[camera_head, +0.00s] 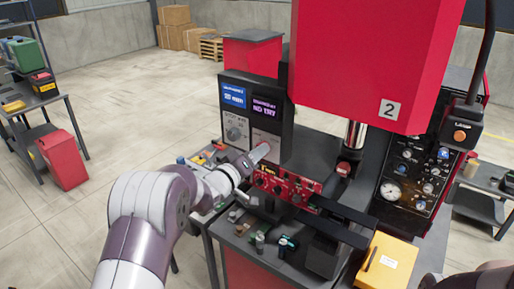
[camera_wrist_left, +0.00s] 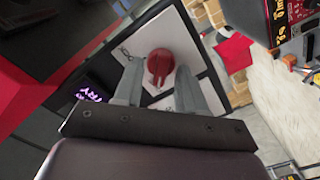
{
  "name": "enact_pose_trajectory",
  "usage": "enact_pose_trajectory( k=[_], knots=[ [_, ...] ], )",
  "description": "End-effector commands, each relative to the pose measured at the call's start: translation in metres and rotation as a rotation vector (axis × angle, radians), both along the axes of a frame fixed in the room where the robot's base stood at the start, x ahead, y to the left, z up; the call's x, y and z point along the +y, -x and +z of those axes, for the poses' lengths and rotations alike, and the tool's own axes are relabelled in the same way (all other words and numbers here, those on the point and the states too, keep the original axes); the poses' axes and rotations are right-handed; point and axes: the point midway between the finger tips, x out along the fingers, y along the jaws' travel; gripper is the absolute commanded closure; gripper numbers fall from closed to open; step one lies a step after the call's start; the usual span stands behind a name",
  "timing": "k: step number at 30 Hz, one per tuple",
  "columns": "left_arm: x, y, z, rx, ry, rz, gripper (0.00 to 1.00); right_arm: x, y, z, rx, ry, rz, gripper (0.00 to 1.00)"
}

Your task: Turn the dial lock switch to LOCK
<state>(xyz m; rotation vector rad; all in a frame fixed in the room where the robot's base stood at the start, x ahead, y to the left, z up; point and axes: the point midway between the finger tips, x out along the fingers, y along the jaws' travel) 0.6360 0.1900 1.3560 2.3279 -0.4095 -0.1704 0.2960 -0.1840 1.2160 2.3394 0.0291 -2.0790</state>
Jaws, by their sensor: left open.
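The dial lock switch shows in the left wrist view as a round red knob (camera_wrist_left: 160,62) with a raised grip bar, on a pale plate (camera_wrist_left: 192,38). My left gripper (camera_wrist_left: 158,72) is open, with one finger on each side of the knob in that picture. I cannot tell whether the fingers touch it. In the head view my left gripper (camera_head: 261,153) reaches the lower pale panel (camera_head: 268,138) on the front of the red press, and the red knob is hidden there. The lettering around the knob is not readable. My right gripper is not in view.
Small parts lie on the dark bench (camera_head: 235,243). A yellow box (camera_head: 387,262) stands at the lower right.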

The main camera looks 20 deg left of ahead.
Motion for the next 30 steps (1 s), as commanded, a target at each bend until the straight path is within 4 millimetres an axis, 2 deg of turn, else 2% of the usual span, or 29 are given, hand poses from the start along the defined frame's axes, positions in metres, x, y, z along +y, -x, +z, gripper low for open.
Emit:
enact_pose_trajectory(
  k=[10, 12, 14, 23, 30],
  knots=[
    [-0.002, -0.004, 0.000, 0.000, 0.000, 0.000, 0.60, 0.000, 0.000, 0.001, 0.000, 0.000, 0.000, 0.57],
    [-0.002, -0.004, -0.001, 0.000, 0.000, 0.000, 0.82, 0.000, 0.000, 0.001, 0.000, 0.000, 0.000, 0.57],
    [-0.002, -0.004, 0.000, 0.000, 0.000, 0.000, 1.00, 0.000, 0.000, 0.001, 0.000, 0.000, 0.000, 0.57],
    [-0.001, -0.004, -0.001, -0.006, -0.012, 0.000, 1.00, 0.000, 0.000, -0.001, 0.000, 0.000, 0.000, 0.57],
    [-0.001, -0.004, -0.004, -0.040, -0.104, 0.001, 1.00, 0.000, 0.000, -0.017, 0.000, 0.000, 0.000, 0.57]
  ],
)
